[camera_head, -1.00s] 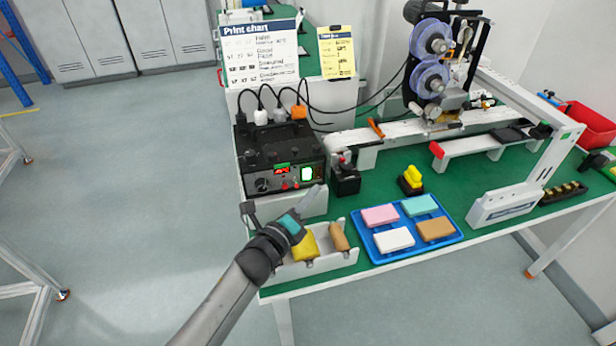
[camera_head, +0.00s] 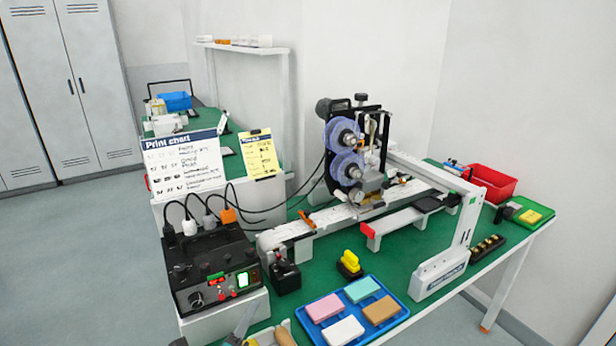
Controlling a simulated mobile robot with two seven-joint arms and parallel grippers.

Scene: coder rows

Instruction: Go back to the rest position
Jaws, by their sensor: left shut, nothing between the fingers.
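My left gripper (camera_head: 241,328) shows only in part at the bottom edge of the head view. It is shut and empty, in front of the black control box and near the bin with the yellow item (camera_head: 264,338). The rest of the left arm is cut off by the picture edge. My right gripper is not in view.
The green-topped table (camera_head: 318,287) carries a black control box (camera_head: 212,266), a blue tray (camera_head: 400,318) of coloured blocks, a coder machine with purple reels (camera_head: 345,150) and a red bin (camera_head: 493,183). A print chart (camera_head: 185,165) stands behind. Floor at left is clear.

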